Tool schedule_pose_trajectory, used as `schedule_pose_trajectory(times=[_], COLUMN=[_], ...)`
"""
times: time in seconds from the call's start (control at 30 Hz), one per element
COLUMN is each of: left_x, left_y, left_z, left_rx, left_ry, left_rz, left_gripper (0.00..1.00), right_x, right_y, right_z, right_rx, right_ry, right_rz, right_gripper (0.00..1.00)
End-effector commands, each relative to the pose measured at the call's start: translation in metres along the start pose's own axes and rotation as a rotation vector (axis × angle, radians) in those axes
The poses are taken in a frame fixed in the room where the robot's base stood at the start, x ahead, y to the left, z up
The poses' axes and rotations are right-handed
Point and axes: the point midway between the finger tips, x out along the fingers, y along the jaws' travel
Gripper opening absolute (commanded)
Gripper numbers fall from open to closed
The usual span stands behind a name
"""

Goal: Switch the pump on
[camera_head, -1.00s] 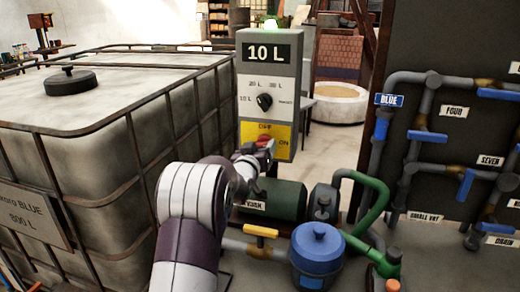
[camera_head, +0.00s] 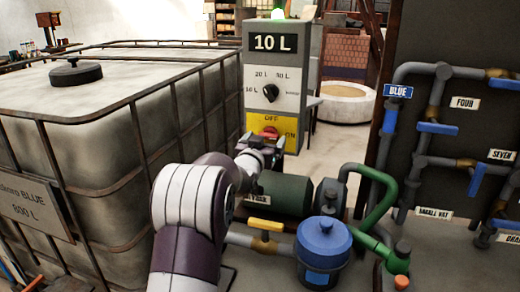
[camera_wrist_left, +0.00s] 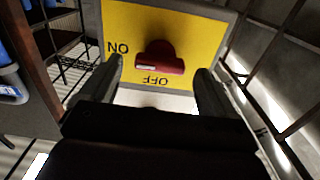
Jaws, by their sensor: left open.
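The grey control box (camera_head: 288,75) reads 10 L and has a black dial (camera_head: 270,92) and a green lamp on top. A yellow plate (camera_head: 290,124) low on its face is marked OFF at the top and ON at the right. The red switch handle (camera_head: 269,132) sits on this plate; it also shows in the left wrist view (camera_wrist_left: 160,62), upside down. My left gripper (camera_wrist_left: 160,76) is open, its fingers on either side of the handle in that view. Contact cannot be told. In the head view the left gripper (camera_head: 262,146) partly covers the plate's lower part.
A large caged tank (camera_head: 110,125) stands left, close to my left arm. A dark green pump body (camera_head: 285,194), a blue-lidded canister (camera_head: 323,255) and a green hose (camera_head: 385,195) lie below the box. A dark panel with labelled pipes and blue valves (camera_head: 437,128) stands right.

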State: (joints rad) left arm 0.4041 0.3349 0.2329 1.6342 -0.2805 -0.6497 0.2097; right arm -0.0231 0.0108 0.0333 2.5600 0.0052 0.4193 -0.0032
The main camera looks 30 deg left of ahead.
Motion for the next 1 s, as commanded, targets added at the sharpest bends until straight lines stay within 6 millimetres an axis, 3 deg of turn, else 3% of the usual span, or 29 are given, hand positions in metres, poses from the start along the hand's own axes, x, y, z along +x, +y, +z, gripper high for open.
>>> schedule_pose_trajectory(times=[0.3, 0.43, 0.6, 1.0], left_x=[-0.081, -0.103, -0.113, -0.113], left_y=[-0.001, 0.0, 0.0, 0.0], left_z=[0.0, 0.0, 0.0, 0.0], left_rx=[0.001, 0.0, 0.001, 0.001], left_ry=[0.001, 0.0, 0.001, 0.0], left_rz=[-0.001, -0.001, 0.0, 0.0], left_gripper=[0.89, 0.89, 0.89, 0.89], right_x=[0.006, 0.007, 0.007, 0.007], right_y=[0.0, 0.0, 0.0, 0.0], right_z=[0.001, 0.001, 0.001, 0.001], right_rx=[0.0, 0.0, 0.0, 0.0], right_ry=[0.0, 0.0, 0.0, 0.0], right_rz=[0.0, 0.0, 0.0, 0.0], right_gripper=[0.0, 0.0, 0.0, 0.0])
